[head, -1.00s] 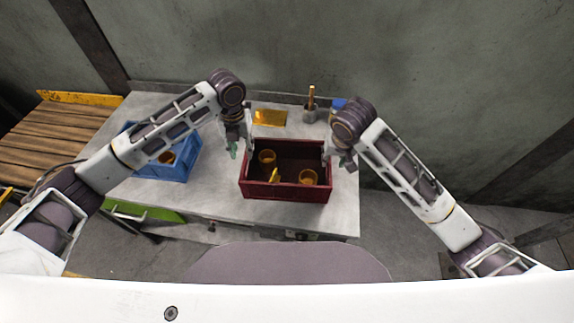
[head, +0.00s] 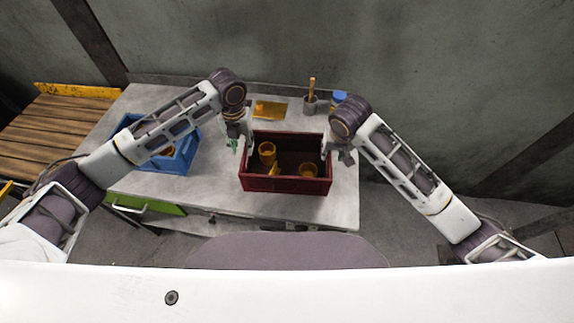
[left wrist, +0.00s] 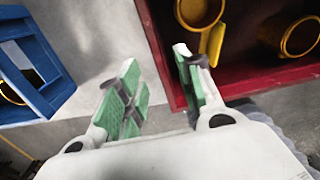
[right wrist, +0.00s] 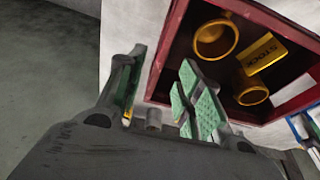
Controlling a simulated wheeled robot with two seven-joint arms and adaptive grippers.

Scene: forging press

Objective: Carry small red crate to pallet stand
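The small red crate (head: 286,185) stands on the grey worktop with gold cups and a yellow tag labelled STOCK inside. My left gripper (head: 241,143) is at the crate's left end wall. In the left wrist view its green-padded fingers (left wrist: 158,88) are apart, one over the inside and one outside the wall. My right gripper (head: 336,150) is at the right end wall. In the right wrist view its fingers (right wrist: 165,90) are also apart on either side of the wall. The pallet stand (head: 60,125), with wooden slats, is at the far left.
A blue crate (head: 183,160) with a gold cup stands on the worktop (head: 215,195) left of the red crate. Behind are a gold plate (head: 269,110), a grey pot with a wooden handle (head: 310,103) and a blue item (head: 339,97). A wall closes the back.

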